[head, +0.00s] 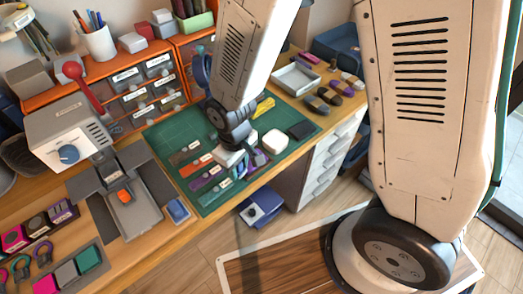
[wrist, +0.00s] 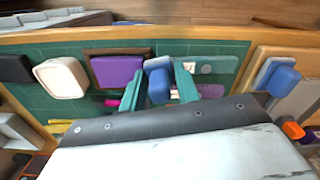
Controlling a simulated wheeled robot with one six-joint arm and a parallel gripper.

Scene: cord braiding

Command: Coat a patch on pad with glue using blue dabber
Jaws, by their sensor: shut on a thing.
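My gripper (wrist: 158,90) has two teal fingers shut on a blue dabber (wrist: 158,82), which sits between them. In the head view my gripper (head: 238,165) is low over the green mat (head: 163,138); the dabber is mostly hidden there. A purple pad (wrist: 117,72) in a brown surround lies just left of the dabber in the wrist view. It is partly hidden behind my gripper in the head view (head: 262,159). I cannot tell whether the dabber touches anything beneath it. No glue coat can be made out.
A white rounded block (head: 275,141) and a black block (head: 300,130) lie on the mat beyond my gripper. Coloured strips (head: 203,184) lie nearer. A grey fixture (head: 137,217) and a blue block (head: 178,209) stand left of the mat. Orange drawers (head: 140,92) stand behind.

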